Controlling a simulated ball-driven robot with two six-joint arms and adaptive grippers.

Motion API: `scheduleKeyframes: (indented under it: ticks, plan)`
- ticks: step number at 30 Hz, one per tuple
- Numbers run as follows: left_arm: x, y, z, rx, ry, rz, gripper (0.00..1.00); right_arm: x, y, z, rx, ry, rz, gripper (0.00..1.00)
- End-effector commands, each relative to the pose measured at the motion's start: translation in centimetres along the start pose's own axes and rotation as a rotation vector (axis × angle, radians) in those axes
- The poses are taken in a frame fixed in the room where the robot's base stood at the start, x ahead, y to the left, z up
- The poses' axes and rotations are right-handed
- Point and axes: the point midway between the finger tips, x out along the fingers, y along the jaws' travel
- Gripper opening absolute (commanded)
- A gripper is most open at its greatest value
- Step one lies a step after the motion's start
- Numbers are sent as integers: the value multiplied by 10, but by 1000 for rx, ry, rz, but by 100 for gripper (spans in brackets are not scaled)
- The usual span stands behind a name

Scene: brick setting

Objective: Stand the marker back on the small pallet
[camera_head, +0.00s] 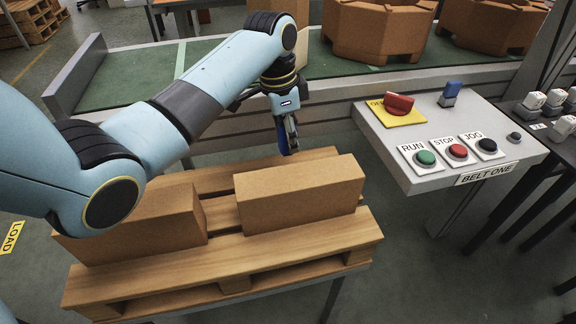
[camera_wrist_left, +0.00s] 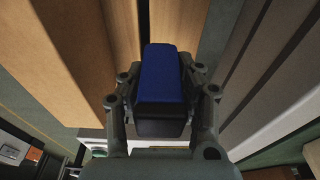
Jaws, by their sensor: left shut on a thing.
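The marker (camera_wrist_left: 162,72), a blue block with a dark end, is between the fingers of my left gripper (camera_wrist_left: 160,108) in the left wrist view. In the head view my left gripper (camera_head: 288,136) is shut on the marker (camera_head: 282,134), which is partly hidden by the fingers. It points down at the back edge of the small wooden pallet (camera_head: 240,272), behind the right-hand brick. Whether the marker touches the pallet cannot be told. My right gripper is not in view.
Two brown bricks stand on the pallet, one at left (camera_head: 150,235) and one at right (camera_head: 300,195). A control panel (camera_head: 425,180) with buttons stands to the right. A green conveyor belt (camera_head: 130,80) with larger brown blocks (camera_head: 375,30) runs behind.

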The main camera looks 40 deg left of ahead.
Motion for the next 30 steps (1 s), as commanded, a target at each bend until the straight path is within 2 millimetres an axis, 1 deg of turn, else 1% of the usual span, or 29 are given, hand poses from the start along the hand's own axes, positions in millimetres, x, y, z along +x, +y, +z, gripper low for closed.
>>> scheduleKeyframes:
  ticks: [1, 3, 8, 12, 14, 25, 26, 30]
  plan:
    - [10, 0, 2, 0, -1, 2, 12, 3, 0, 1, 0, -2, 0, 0]
    - [19, 0, 3, 1, 0, 1, 12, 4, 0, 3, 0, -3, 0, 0]
    - [31, 0, 4, 1, 1, 1, 12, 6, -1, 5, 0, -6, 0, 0]
    - [53, 1, 8, -1, 0, 2, 12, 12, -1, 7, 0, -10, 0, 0]
    - [60, 1, 8, 0, 0, 2, 12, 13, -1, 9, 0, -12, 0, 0]
    - [64, 0, 9, 1, 1, 0, 12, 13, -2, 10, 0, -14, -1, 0]
    - [63, 0, 9, 1, 1, 0, 37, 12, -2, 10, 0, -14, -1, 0]
    - [63, 0, 9, 1, 1, 0, 55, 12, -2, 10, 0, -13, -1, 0]
